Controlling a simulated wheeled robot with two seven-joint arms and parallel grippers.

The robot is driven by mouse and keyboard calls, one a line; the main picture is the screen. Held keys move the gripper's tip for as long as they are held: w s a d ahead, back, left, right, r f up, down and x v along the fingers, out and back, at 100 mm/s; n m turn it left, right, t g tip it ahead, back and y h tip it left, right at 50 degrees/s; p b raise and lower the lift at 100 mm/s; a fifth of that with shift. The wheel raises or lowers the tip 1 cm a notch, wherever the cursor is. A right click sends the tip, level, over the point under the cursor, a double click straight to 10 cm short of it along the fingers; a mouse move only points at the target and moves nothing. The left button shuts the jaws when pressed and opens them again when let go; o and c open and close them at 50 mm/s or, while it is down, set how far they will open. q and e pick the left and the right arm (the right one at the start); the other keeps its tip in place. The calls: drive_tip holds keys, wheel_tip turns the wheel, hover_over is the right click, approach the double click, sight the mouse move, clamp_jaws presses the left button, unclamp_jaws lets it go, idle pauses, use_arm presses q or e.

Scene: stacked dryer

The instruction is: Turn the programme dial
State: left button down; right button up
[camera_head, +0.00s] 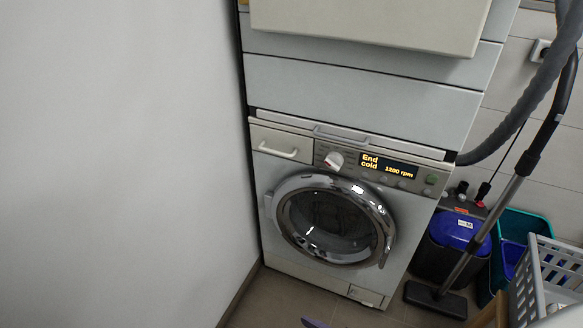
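The programme dial (333,160) is a round, light knob on the control panel of the lower machine, between the detergent drawer and the display. The lower machine (262,175) is white with a round chrome-rimmed door (284,242), which looks shut. The lit display (388,166) reads "End cold" and "1200 rpm". A green button (432,179) sits at the panel's right end. Neither of my grippers shows in the head view. Nothing hides the dial.
A pale wall (120,160) stands close on the left. On the right are a vacuum cleaner (455,230) with its hose and floor head (436,300), a teal bin (528,224) and a grey basket (550,262). Another unit (360,95) is stacked above. Some tiled floor is clear in front.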

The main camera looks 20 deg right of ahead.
sight(332, 167)
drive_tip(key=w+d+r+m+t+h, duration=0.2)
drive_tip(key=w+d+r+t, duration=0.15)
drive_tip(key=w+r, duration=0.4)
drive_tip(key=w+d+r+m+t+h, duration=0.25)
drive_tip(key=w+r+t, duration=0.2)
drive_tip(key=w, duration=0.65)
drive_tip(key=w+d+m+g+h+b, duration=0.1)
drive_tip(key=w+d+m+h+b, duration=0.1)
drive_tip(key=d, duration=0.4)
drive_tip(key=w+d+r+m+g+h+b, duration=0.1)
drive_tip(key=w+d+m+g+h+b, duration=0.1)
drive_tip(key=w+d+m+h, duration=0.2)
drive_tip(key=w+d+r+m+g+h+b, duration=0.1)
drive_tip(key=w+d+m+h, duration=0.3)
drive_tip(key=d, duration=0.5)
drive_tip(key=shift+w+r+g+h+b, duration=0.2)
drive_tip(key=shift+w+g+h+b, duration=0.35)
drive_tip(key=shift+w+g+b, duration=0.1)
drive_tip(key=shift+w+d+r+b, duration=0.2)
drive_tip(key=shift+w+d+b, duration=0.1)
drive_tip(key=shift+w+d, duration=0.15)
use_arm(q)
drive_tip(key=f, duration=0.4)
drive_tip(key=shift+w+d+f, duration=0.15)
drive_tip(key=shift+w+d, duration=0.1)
